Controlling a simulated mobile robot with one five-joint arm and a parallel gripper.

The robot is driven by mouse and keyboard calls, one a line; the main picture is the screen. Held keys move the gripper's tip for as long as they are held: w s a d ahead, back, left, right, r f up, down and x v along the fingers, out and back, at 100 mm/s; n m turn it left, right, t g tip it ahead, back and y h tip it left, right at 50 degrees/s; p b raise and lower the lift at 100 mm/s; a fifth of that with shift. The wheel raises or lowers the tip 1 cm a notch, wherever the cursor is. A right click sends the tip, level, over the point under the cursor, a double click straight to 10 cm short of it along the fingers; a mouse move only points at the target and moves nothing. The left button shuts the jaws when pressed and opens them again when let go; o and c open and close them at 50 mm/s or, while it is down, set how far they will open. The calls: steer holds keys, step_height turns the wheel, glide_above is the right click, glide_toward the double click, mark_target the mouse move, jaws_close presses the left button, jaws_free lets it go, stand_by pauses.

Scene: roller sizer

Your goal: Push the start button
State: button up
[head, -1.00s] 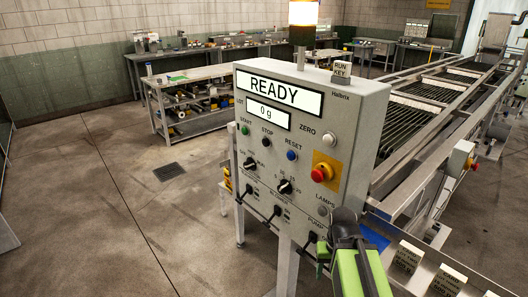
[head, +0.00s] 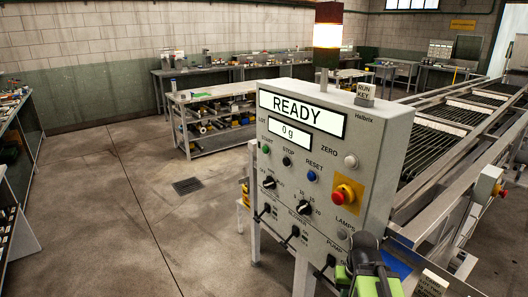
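The start button (head: 266,149) is a small green button under the label START, at the upper left of the grey control panel (head: 385,165). The panel display (head: 302,114) reads READY, and the smaller one below reads 0 g. My gripper (head: 362,258), dark with a green arm link behind it, is at the bottom of the head view, in front of the panel's lower right corner. It is well below and to the right of the start button and apart from it. Its fingers overlap in this view, so their opening is unclear.
A black stop button (head: 287,161), blue reset button (head: 311,176), white zero button (head: 351,161) and red emergency knob (head: 345,194) share the panel. Black switches jut from its lower part. The roller machine (head: 450,140) stands behind at right. Open floor (head: 150,230) lies left.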

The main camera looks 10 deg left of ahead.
jaws_close()
stand_by(1.3)
